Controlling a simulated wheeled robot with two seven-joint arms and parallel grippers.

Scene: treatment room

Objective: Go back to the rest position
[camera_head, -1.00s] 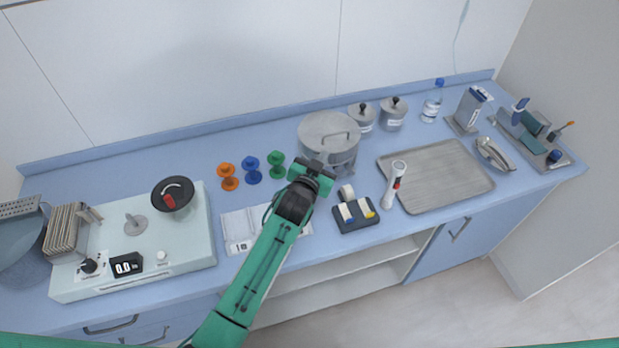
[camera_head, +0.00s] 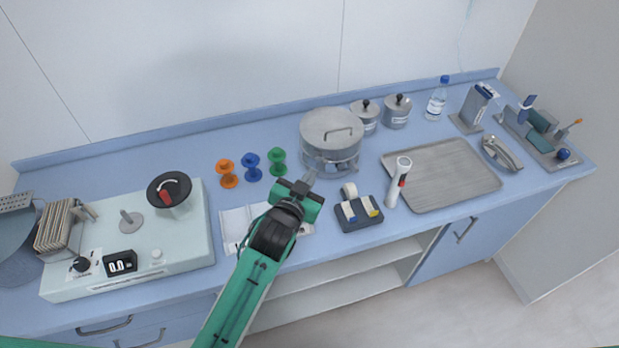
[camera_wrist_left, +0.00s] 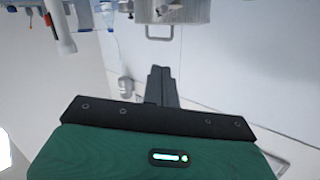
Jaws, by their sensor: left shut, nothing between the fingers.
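My left arm reaches in from the bottom of the head view. Its green and black gripper (camera_head: 309,178) is shut and empty, above the counter in front of the steel pot (camera_head: 331,140). In the left wrist view the closed dark fingers (camera_wrist_left: 159,86) point away from the camera with nothing between them. The pot's lower part and a handle (camera_wrist_left: 160,32) show at the top of that view. My right gripper is not in view.
Green, blue and orange spools (camera_head: 228,173) stand left of the gripper. A tape holder (camera_head: 358,213), a white handheld device (camera_head: 398,182) and a metal tray (camera_head: 440,174) lie to the right. A white paper sheet (camera_head: 236,224) lies under the arm. The device station (camera_head: 190,240) is at left.

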